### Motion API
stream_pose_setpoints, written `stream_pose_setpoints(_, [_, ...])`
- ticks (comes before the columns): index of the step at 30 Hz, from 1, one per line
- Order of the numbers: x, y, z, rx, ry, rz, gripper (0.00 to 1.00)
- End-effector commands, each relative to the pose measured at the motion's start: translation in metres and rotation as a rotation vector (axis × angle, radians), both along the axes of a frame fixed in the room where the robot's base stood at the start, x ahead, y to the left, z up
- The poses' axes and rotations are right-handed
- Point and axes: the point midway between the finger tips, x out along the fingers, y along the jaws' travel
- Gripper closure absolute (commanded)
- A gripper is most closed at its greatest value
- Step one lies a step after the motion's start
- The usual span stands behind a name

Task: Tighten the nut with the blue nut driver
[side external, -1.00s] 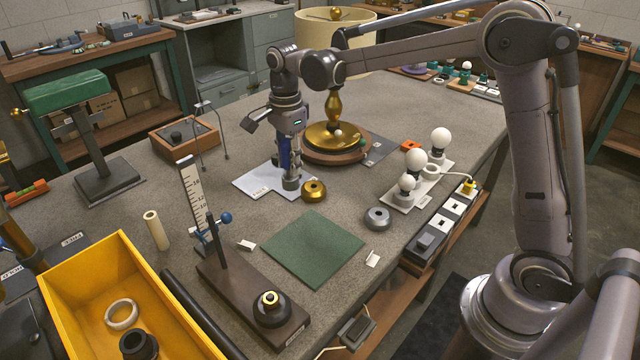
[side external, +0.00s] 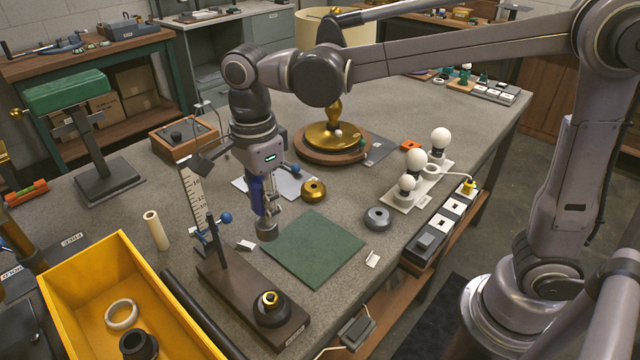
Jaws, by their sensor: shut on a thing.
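My gripper (side external: 266,186) is shut on the blue nut driver (side external: 257,192), whose blue handle shows between the fingers. The driver points down, and its grey socket end (side external: 267,231) hangs near the left corner of the green mat (side external: 313,248). A dark round fixture with a brass-coloured nut (side external: 269,297) on top sits at the near end of a brown wooden base (side external: 238,290). The driver is behind and above this fixture, apart from it. Whether the socket end touches the bench cannot be told.
A brass ring (side external: 313,191) and a grey ring (side external: 377,217) lie to the right. A yellow bin (side external: 75,287) stands at left front.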

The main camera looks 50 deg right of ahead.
Motion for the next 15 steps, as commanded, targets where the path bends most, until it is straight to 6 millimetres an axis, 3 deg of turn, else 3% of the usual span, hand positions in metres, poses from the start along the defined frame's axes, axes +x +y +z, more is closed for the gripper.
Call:
stream_pose_setpoints(3, [-0.031, 0.032, 0.003, 0.0, -0.001, 0.012, 1.0])
stream_pose_setpoints(6, [-0.05, 0.049, 0.005, 0.0, -0.001, 0.011, 1.0])
stream_pose_setpoints(15, [-0.07, 0.065, 0.004, 0.0, -0.001, 0.005, 1.0])
